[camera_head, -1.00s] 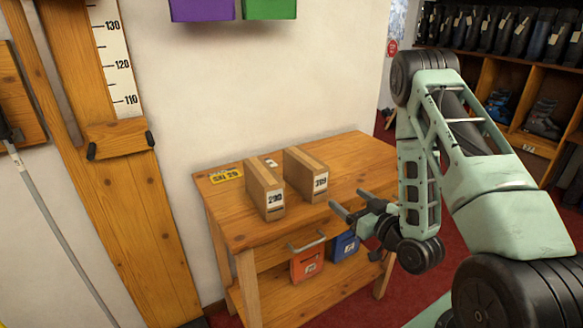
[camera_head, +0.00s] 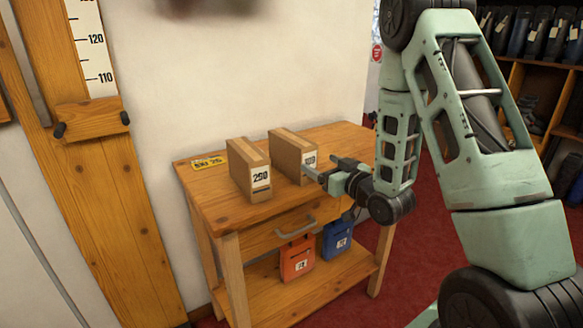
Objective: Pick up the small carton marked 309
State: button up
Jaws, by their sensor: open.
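Two small brown cartons stand upright side by side on the wooden bench (camera_head: 215,205). The left carton (camera_head: 247,168) has a white label that reads 290. The right carton (camera_head: 291,152) has a label partly hidden behind my gripper, so its number is hard to read now; it looks like the one marked 309. My gripper (camera_head: 323,167) is open and empty at the front right of this carton, its fingers pointing toward the label end. One fingertip overlaps the carton's lower front edge in the picture; I cannot tell whether it touches.
A yellow label (camera_head: 208,162) lies at the bench's back left. A drawer with a grey handle (camera_head: 296,228) is below the top. A wooden measuring post (camera_head: 120,205) stands left.

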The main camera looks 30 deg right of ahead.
aim_at(311, 158)
jog(key=b, duration=0.3)
jog(key=shift+w+f, duration=0.15)
jog(key=shift+f, duration=0.15)
jog(key=w, duration=0.3)
jog(key=shift+w+a+r+p, duration=0.15)
jog(key=shift+w+r+p, duration=0.15)
jog(key=shift+w+r, duration=0.1)
jog(key=shift+w+a+f+p, duration=0.1)
jog(key=shift+w+a+p, duration=0.05)
jog(key=shift+w, duration=0.9)
jog(key=shift+w+a+f+p, duration=0.1)
jog(key=shift+w, duration=0.95)
jog(key=shift+w+a+f+p, duration=0.1)
jog(key=shift+w+a+p, duration=0.05)
jog(key=shift+w, duration=0.9)
jog(key=c, duration=1.2)
